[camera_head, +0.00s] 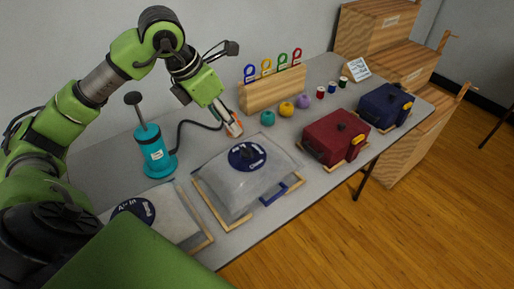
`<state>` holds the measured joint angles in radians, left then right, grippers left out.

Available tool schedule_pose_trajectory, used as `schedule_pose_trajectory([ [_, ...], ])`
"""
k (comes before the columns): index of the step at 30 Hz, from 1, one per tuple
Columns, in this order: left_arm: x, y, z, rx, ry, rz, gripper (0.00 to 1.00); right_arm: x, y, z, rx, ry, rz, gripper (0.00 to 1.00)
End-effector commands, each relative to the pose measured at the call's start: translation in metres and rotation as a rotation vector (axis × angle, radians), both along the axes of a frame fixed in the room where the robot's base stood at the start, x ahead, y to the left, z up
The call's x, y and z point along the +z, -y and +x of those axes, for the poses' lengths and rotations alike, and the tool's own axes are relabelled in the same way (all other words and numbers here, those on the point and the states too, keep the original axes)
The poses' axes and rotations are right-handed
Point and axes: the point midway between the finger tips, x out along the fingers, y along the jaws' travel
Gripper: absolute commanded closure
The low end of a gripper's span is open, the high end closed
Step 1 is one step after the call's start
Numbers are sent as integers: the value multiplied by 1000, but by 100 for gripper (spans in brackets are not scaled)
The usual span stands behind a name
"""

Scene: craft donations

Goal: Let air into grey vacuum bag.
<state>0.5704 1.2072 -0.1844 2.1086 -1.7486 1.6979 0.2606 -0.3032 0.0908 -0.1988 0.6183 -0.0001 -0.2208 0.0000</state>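A puffed-up grey vacuum bag (230,190) lies in a wooden frame at the table's middle. It has a round dark blue valve disc with a black knob (247,154) on top. A second, flatter pale grey bag (174,216) lies at the lower left, partly hidden by my own body; its dark blue disc (135,209) carries white lettering I cannot read surely. My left gripper (234,127) is low over the table, just behind the puffed bag and apart from its valve. A black hose passes by its fingers; I cannot tell whether they hold it. My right gripper is out of view.
A teal hand pump (154,150) stands left of the puffed bag, its black hose (187,124) running right. Red (333,138) and blue (384,106) cases stand right. Yarn balls, spools and a wooden rack (272,91) are behind. Wooden crates (400,62) stand beyond the table's right end.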

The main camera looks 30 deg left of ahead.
Motion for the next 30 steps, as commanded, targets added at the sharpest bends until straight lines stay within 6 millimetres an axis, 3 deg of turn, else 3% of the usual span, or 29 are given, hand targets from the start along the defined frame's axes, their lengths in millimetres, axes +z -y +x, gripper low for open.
schedule_pose_trajectory([
  [5,-17,2,5,-8,-2,2,57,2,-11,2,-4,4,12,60],
  [9,-42,7,15,-7,-5,-1,57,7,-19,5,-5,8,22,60],
  [19,-103,16,39,-5,-3,0,57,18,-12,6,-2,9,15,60],
  [24,-120,18,46,-5,-2,2,57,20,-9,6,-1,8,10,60],
  [30,-127,18,49,-5,0,2,57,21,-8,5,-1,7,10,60],
])
